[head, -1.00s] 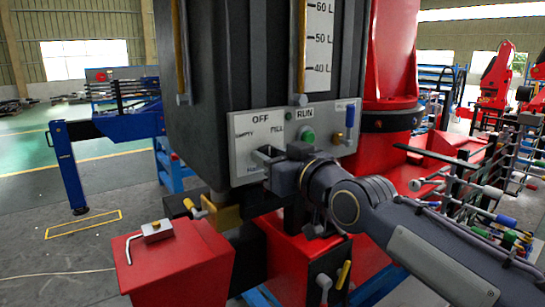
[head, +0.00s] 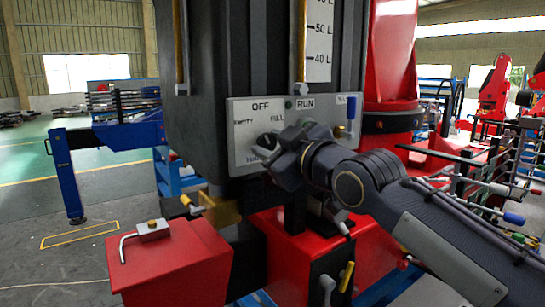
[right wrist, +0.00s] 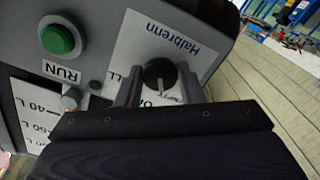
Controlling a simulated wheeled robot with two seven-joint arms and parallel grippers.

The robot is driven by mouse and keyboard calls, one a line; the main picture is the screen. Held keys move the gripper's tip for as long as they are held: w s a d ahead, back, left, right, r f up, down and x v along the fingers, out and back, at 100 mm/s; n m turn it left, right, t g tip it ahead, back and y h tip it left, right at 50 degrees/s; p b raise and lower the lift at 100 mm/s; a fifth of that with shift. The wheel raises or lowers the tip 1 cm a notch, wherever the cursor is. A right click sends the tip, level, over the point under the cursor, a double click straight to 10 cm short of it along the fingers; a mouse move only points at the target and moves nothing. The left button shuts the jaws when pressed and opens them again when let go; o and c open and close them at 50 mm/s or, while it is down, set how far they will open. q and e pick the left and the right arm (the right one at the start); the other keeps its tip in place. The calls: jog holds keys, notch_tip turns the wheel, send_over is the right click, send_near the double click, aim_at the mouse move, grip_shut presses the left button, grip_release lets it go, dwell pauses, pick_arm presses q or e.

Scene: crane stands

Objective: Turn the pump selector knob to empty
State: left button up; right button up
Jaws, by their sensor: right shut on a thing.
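The pump selector knob (head: 266,142) is a round black knob on the pale control panel (head: 240,178), below OFF and between EMPTY and FILL. My right gripper (head: 274,148) is at the panel, shut on the knob. In the right wrist view the panel appears upside down. There the knob (right wrist: 159,74) sits between the two fingers of my right gripper (right wrist: 159,85). Its white pointer line points down in that picture, to the OFF and EMPTY side. The exact mark is partly hidden by the gripper. My left gripper is not in view.
A blue-handled lever (head: 350,110) is at the panel's right. A red box (head: 170,262) with a bent metal handle stands below left. A tool rack (head: 510,165) is at right.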

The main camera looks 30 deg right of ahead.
jog(key=shift+f+n+b, duration=0.1)
jog(key=shift+n+b, duration=0.45)
jog(key=shift+n, duration=0.75)
jog(key=o, duration=1)
jog(key=shift+s+b, duration=0.3)
jog(key=shift+s, duration=0.2)
jog(key=shift+n, duration=0.3)
jog(key=s, duration=0.2)
jog(key=s+b, duration=0.1)
jog(key=s, duration=0.3)
jog(key=shift+s+d, duration=0.25)
jog(key=shift+s, duration=0.15)
